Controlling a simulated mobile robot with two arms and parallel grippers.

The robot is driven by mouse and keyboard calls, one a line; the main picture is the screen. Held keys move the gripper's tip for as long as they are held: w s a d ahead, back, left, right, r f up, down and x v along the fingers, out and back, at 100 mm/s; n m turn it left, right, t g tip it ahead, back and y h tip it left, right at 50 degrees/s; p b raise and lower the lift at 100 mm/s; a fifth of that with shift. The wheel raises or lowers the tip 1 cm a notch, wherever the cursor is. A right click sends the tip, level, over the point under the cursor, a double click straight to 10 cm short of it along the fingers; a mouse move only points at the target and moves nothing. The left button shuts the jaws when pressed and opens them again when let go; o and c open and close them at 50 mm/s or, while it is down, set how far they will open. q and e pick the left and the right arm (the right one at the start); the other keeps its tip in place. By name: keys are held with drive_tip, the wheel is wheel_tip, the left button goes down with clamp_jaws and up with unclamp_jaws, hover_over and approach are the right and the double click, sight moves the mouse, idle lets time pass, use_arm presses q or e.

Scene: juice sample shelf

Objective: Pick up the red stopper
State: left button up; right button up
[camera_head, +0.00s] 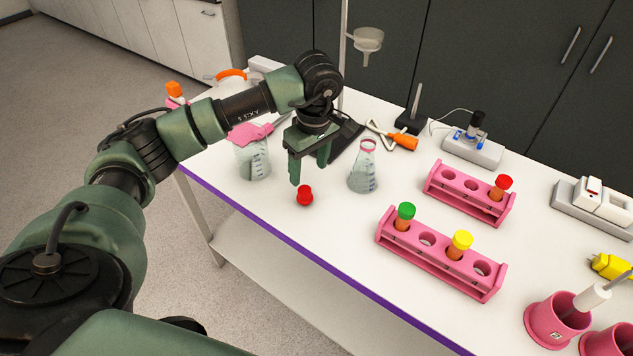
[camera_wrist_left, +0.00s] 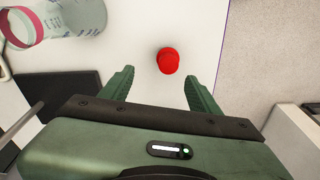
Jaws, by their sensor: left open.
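The red stopper (camera_head: 305,196) stands on the white table near its purple front edge. My left gripper (camera_head: 308,168) is open and empty, pointing down above the table just behind the stopper in the head view. In the left wrist view the stopper (camera_wrist_left: 168,61) lies beyond the tips of my left gripper (camera_wrist_left: 158,78), between their lines and apart from both fingers. A second red cap (camera_head: 503,182) tops a tube in the rear pink rack. My right gripper is not in view.
A conical flask (camera_head: 363,178) stands right of the stopper and a beaker (camera_head: 254,162) left of it. The front pink rack (camera_head: 440,262) holds green- and yellow-capped tubes. Bare tabletop lies in front of the flask.

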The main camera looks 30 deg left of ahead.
sight(304, 189)
use_arm(q)
drive_tip(key=shift+s+a+f, duration=0.1)
drive_tip(key=shift+s+f, duration=0.2)
drive_tip(key=shift+s, duration=0.05)
drive_tip(key=shift+s+a+f+p, duration=0.1)
drive_tip(key=shift+s+f+p, duration=0.25)
drive_tip(key=shift+f+p, duration=0.2)
drive_tip(key=shift+s+f+p, duration=0.3)
drive_tip(key=shift+f+p, duration=0.15)
drive_tip(key=shift+f, duration=0.15)
drive_tip(key=f, duration=0.1)
drive_tip(key=f+p, duration=0.1)
drive_tip(key=f, duration=0.1)
drive_tip(key=shift+w, duration=0.35)
drive_tip(key=shift+a+f, duration=0.1)
drive_tip(key=shift+f, duration=0.45)
clamp_jaws()
drive_tip(key=shift+r, duration=0.1)
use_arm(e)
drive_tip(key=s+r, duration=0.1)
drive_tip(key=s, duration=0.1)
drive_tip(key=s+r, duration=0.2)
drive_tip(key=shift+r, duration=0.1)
